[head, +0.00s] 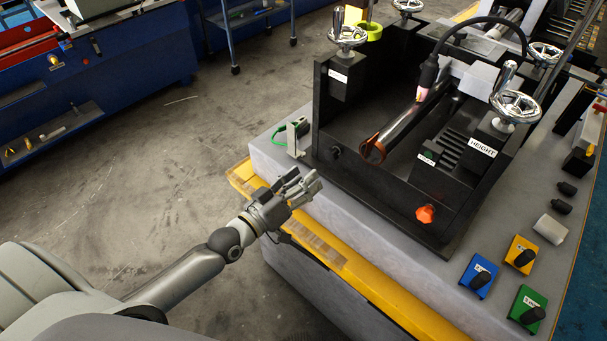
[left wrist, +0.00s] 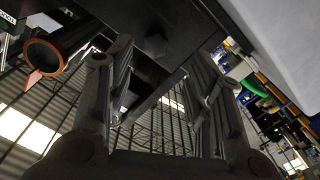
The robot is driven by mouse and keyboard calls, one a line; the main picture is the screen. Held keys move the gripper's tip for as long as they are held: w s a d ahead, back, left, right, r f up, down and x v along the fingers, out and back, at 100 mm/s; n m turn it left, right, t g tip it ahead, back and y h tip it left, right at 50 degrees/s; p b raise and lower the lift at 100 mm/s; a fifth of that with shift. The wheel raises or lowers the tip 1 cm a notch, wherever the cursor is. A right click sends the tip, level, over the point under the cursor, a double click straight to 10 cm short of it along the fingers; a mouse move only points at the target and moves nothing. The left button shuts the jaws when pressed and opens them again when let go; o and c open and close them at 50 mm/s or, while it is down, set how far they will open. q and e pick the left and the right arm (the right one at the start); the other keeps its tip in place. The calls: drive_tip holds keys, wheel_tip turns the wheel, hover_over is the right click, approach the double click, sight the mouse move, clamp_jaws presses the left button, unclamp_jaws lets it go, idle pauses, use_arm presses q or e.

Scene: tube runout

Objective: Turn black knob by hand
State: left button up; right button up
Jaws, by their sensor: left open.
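A small black knob (head: 335,152) sits low on the front face of the black machine frame (head: 390,205). In the left wrist view a dark knob-like shape (left wrist: 155,45) shows under the frame's edge, above and between my fingers; it is dim. My left gripper (head: 304,179) is open and empty, over the front edge of the grey bench, below and left of the knob and apart from it. Its spread fingers also show in the left wrist view (left wrist: 163,70). Other black knobs sit on the blue box (head: 478,278), yellow box (head: 521,252) and green box (head: 528,308). My right gripper is out of view.
A metal tube (head: 405,122) with an orange-brown end ring lies in the machine, its far end glowing. An orange knob (head: 426,213) is on the frame's front. A grey bracket (head: 297,137) with a green cable stands left of the frame. Open floor lies to the left.

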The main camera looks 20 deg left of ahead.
sight(329, 157)
use_arm(q)
drive_tip(key=x, duration=0.2)
drive_tip(key=b+x, duration=0.1)
drive_tip(key=x, duration=0.2)
drive_tip(key=b+x, duration=0.1)
drive_tip(key=x, duration=0.2)
drive_tip(key=shift+r, duration=0.4)
drive_tip(key=shift+w, duration=0.1)
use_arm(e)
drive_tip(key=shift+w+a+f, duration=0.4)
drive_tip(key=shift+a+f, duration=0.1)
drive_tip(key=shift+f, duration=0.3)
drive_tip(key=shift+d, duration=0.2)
use_arm(q)
drive_tip(key=c, duration=0.8)
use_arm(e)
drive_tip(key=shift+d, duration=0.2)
